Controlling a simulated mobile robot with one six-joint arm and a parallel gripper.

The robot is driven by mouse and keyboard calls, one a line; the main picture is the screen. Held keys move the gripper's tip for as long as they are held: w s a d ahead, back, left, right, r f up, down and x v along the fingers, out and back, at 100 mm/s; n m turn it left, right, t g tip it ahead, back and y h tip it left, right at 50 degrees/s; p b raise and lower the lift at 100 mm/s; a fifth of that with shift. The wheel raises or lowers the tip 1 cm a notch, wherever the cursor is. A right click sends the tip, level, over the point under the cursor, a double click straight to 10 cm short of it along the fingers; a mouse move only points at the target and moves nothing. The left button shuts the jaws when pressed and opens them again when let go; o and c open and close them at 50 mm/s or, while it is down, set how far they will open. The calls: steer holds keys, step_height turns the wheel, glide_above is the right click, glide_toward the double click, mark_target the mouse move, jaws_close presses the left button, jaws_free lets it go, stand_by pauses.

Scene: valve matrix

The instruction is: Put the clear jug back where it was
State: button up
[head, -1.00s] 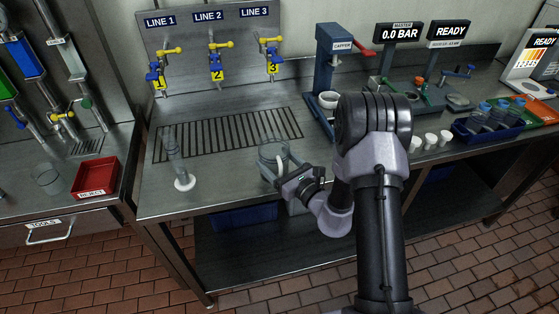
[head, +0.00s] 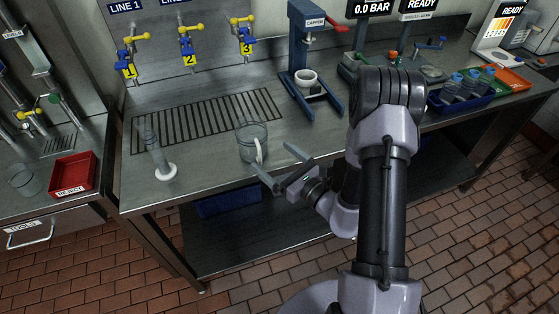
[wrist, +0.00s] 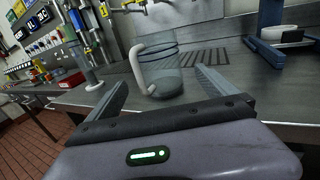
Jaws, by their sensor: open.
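The clear jug (head: 250,140) stands upright on the steel bench, just in front of the slotted drain grate. Its pale handle faces the front edge and my gripper. It also shows in the wrist view (wrist: 165,75), beyond and between the fingers, with the handle toward the camera. My gripper (head: 277,166) is open and empty, at the bench's front edge. Its fingers point toward the jug and appear apart from it. In the wrist view the open fingers (wrist: 160,88) show on both sides.
A clear measuring cylinder (head: 152,150) on a white base stands left of the jug. A blue capper press (head: 300,60) stands behind right. A red reject tray (head: 72,174) and a clear beaker (head: 24,180) are on the left bench. The drain grate (head: 200,120) is clear.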

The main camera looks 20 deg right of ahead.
steer(key=s+a+r+n+g+y, duration=0.7)
steer(key=s+a+r+n+g, duration=0.75)
steer(key=s+a+n, duration=0.3)
steer(key=s+d+n+g+h, duration=0.1)
steer(key=s+d+n+h, duration=0.1)
steer(key=s+n+h, duration=0.55)
steer(key=d+r+n+t+h, duration=0.2)
steer(key=d+r+t+h, duration=0.2)
steer(key=d, duration=0.3)
steer(key=shift+w+d+t, duration=0.25)
steer(key=shift+d+t, duration=0.1)
steer(key=shift+r, duration=0.1)
